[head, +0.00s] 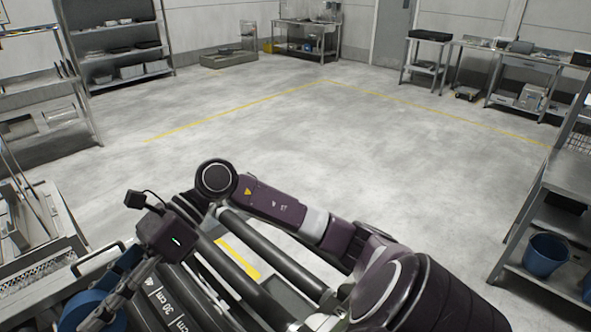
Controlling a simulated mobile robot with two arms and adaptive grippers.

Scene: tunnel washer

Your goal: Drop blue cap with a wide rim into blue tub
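A round blue object (82,308), which may be the blue cap with a wide rim, shows at the lower left edge, partly cut off and covered by my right gripper (98,318). The arm of this gripper comes in from the lower right and bends back to the left. Its fingers lie over the blue object; whether they grip it is unclear. A blue tub (546,255) stands upright on a lower shelf at the right. My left gripper is out of view.
Dark rollers (190,300) with centimetre marks lie below my arm. A metal rack (535,190) holds the tub, and another blue container (587,288) is cut off at the right edge. The grey floor (300,135) in the middle is clear. Shelves (120,50) and benches line the walls.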

